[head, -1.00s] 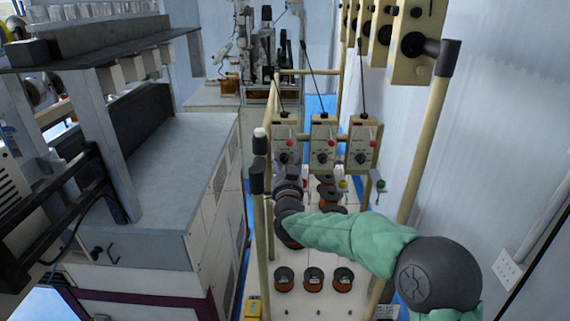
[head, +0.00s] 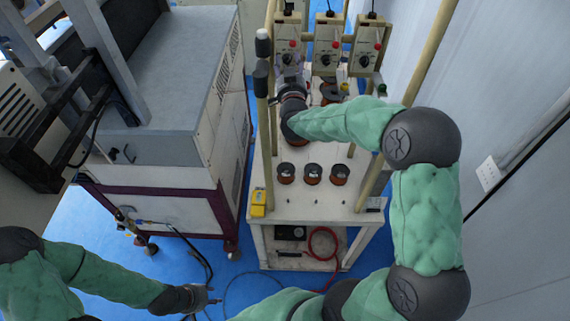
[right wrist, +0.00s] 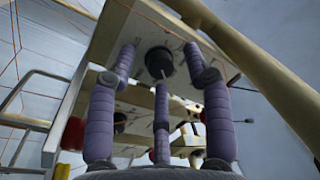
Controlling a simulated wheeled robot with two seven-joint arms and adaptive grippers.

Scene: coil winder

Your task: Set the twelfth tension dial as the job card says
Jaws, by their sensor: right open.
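Three cream tension boxes with black dials stand in a row on the rack in the head view: left dial (head: 290,59), middle dial (head: 325,60), right dial (head: 363,61). I cannot tell which is the twelfth, and their settings are too small to read. My right gripper (head: 292,82) is just below the left box. In the right wrist view its purple fingers (right wrist: 160,70) are spread, with nothing between them, around the line to a black knob (right wrist: 159,62) on a cream box; contact is unclear. My left gripper (head: 208,298) hangs low at bottom left, its fingers too small to judge.
Copper spools (head: 312,174) sit on the white rack top (head: 325,207), with a yellow box (head: 258,203) at its front left corner. Pale posts (head: 424,75) flank the rack. A grey machine cabinet (head: 180,80) stands left. A red hose (head: 323,243) hangs below. Blue floor lies between.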

